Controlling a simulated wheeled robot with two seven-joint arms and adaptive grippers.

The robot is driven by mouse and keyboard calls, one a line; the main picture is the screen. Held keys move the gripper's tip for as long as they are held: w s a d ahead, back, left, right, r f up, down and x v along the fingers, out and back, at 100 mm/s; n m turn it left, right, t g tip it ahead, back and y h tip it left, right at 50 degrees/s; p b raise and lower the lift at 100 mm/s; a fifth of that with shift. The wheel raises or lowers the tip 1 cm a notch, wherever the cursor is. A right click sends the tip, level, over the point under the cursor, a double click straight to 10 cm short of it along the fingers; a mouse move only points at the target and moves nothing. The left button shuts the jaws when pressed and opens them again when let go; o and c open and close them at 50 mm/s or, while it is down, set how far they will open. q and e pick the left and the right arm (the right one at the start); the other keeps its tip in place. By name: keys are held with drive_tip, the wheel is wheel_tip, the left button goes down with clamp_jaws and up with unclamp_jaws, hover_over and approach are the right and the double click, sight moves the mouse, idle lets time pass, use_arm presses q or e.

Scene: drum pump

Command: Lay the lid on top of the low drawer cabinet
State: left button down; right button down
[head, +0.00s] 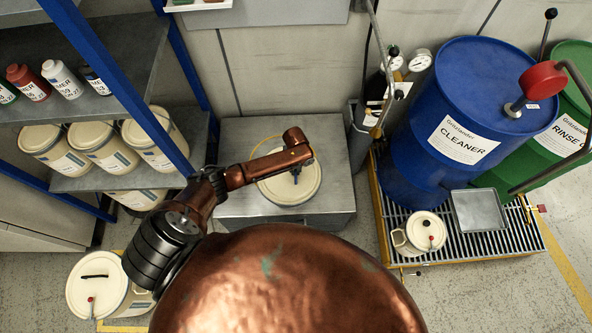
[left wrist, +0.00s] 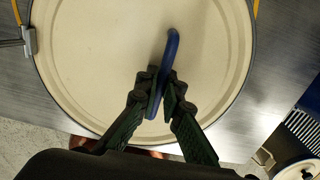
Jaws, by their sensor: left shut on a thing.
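The lid is a round cream disc (head: 276,190) with a dark rim and a blue handle (left wrist: 171,45). It is over the grey top of the low drawer cabinet (head: 240,135), and lies flat in appearance. Whether it touches the top or hovers slightly above it I cannot tell. My left gripper (head: 297,170) reaches in from the left above the lid. In the left wrist view my left gripper (left wrist: 160,95) is shut on the blue handle, with the lid (left wrist: 90,60) filling most of the picture. My right gripper is not in view.
A yellow cord (head: 262,143) shows behind the lid. A shelf with cream pails (head: 105,150) and bottles stands left. A blue drum (head: 440,125) stands on a grated pallet (head: 450,245) at right, with a small lidded container (head: 424,232). A cream drum (head: 95,285) is at lower left.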

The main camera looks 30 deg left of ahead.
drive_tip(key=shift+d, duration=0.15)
use_arm(q)
drive_tip(key=c, duration=2.1)
unclamp_jaws()
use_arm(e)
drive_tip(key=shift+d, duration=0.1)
